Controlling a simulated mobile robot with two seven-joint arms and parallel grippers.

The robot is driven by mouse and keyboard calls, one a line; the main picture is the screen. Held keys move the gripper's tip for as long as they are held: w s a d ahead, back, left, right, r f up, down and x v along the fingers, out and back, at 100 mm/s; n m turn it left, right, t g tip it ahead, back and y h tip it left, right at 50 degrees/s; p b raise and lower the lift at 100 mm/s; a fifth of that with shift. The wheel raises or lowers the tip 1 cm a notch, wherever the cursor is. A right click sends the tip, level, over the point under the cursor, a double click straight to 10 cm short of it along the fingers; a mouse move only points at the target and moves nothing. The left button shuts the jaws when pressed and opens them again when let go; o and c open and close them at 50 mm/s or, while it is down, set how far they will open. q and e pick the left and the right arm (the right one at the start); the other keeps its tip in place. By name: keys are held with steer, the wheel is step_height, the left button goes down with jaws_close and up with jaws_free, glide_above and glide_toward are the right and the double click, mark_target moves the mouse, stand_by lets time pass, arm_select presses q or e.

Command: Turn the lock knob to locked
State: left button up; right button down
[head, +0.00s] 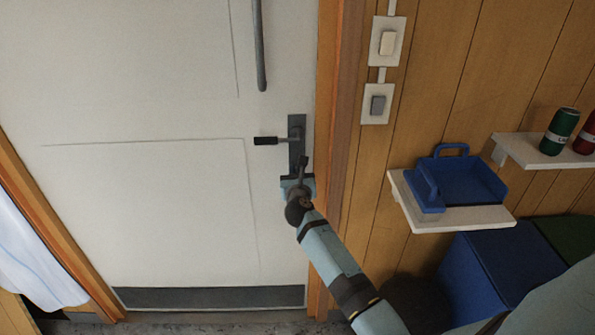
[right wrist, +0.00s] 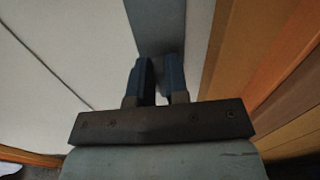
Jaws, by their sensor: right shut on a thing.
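The white door (head: 140,150) carries a grey lock plate (head: 297,130) near its right edge, with a dark lever handle (head: 266,141) pointing left. My right gripper (head: 302,174) is at the lower end of this plate, below the lever, shut on the lock knob. The gripper hides most of the knob, so its turn position cannot be told. In the right wrist view, the two blue fingers of the gripper (right wrist: 158,78) stand close together against the grey plate (right wrist: 158,22), with a narrow dark gap between them. My left gripper is not in view.
A vertical grey pull bar (head: 259,45) is above the lever. The door frame (head: 335,130) runs close to the right of the gripper. Two wall switches, a blue caddy (head: 468,181) on a white shelf (head: 440,221), and cans (head: 559,131) are farther right.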

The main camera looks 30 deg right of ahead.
steer(key=shift+w+a+r+n+p, duration=0.1)
steer(key=shift+r+n+p, duration=0.1)
steer(key=shift+n+p, duration=0.45)
arm_select(q)
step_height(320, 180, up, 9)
steer(key=p, duration=1)
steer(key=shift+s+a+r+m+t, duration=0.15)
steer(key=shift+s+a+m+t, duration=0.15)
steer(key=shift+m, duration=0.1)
arm_select(e)
steer(key=shift+w+a+f+n, duration=0.15)
steer(key=shift+a+f+n, duration=0.2)
steer(key=shift+n, duration=2.25)
steer(key=shift+w+a+f+n, duration=0.15)
steer(key=shift+f+n, duration=0.25)
steer(key=shift+n, duration=2.25)
steer(key=shift+w+a+f+n, duration=0.2)
steer(key=shift+f+n, duration=0.2)
steer(key=shift+n, duration=2.2)
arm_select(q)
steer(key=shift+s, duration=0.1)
arm_select(e)
steer(key=shift+s, duration=0.1)
steer(key=c, duration=1.1)
jaws_free()
steer(key=shift+f, duration=0.1)
